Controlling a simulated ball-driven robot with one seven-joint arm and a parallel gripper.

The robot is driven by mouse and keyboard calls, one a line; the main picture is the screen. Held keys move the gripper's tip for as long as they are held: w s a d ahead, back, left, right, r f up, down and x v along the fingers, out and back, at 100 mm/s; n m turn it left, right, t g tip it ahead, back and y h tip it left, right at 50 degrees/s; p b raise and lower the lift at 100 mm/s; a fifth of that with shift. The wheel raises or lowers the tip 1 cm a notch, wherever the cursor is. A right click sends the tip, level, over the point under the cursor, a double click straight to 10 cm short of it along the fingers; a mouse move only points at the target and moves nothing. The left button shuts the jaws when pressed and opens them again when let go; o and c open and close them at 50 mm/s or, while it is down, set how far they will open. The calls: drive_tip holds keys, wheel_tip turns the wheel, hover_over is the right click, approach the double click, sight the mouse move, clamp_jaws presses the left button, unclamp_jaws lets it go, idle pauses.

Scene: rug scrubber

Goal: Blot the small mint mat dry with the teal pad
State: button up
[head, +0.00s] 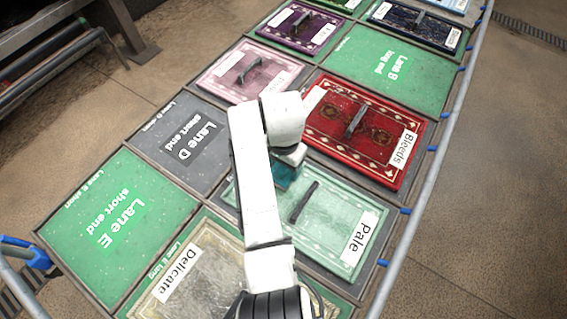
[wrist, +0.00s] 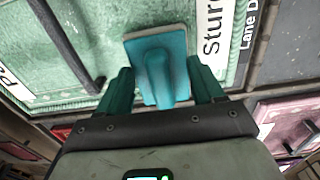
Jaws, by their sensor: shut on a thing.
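The mint mat (head: 337,238) lies flat with a white border pattern, a "Pale" label and a dark bar handle. In the wrist view the mint mat (wrist: 95,32) also bears a label reading "Stur", cut off by the pad or view. My gripper (wrist: 158,78) is shut on the handle of the teal pad (wrist: 137,46). The pad is over the mat's end by that label. I cannot tell if it touches the mat. In the head view my arm hides most of the gripper, and only a bit of teal (head: 288,174) shows.
A red "Bleeds" rug (head: 380,125) and a pink rug (head: 228,72) lie beyond. Grey Lane D (head: 180,155) and green Lane E (head: 150,205) are bare at left. A beige "Delicate" rug (head: 208,270) lies nearer. A metal rail (head: 432,165) runs along the right.

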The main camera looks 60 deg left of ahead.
drive_tip(key=shift+d+f, duration=0.1)
idle(0.4)
wheel_tip(320, 180, up, 5)
drive_tip(key=p, duration=0.4)
drive_tip(key=shift+f+p, duration=0.1)
drive_tip(key=shift+p, duration=0.2)
drive_tip(key=shift+f, duration=0.1)
